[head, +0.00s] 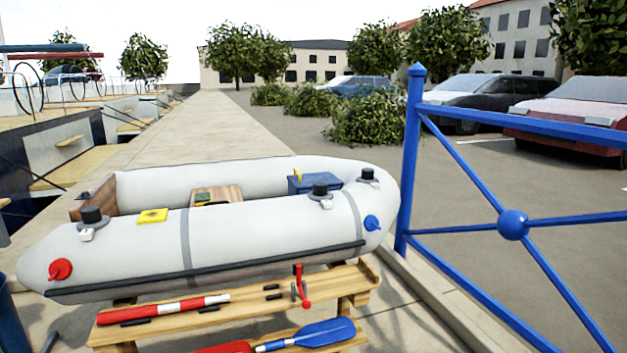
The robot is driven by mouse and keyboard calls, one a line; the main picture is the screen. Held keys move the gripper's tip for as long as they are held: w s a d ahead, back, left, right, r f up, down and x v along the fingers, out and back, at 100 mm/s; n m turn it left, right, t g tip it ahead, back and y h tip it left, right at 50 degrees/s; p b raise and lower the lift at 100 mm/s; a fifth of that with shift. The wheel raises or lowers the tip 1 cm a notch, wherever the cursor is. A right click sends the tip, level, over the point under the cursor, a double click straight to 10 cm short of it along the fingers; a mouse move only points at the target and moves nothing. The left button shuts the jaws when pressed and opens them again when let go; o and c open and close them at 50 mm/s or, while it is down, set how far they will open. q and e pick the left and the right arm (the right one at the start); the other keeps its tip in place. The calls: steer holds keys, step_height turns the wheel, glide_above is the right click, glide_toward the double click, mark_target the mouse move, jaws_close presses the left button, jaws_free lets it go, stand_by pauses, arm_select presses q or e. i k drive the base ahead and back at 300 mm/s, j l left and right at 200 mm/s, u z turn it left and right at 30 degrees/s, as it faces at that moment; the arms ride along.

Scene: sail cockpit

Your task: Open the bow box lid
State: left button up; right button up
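A blue box (310,186) sits inside the grey inflatable dinghy (240,239), near its right end. A small yellow part (297,175) stands up at the box's left side. The box's top looks flat and shut, but it is small in the head view and the near tube hides its lower part. Neither of my grippers shows in the head view.
A wooden bench (235,322) in front of the dinghy holds a red-and-white cylinder (165,309), a red tool (300,287) and a blue paddle (318,333). A blue railing (408,165) stands close on the right. A yellow item (153,216) lies on the near tube.

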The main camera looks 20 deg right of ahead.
mark_target(300, 182)
steer(key=l+u, duration=0.15)
steer(key=u, duration=0.55)
steer(key=i+l+u, duration=0.1)
steer(key=l+u, duration=0.35)
steer(key=l, duration=0.45)
steer(key=l+u, duration=0.45)
steer(key=l, duration=0.4)
steer(key=k, duration=0.05)
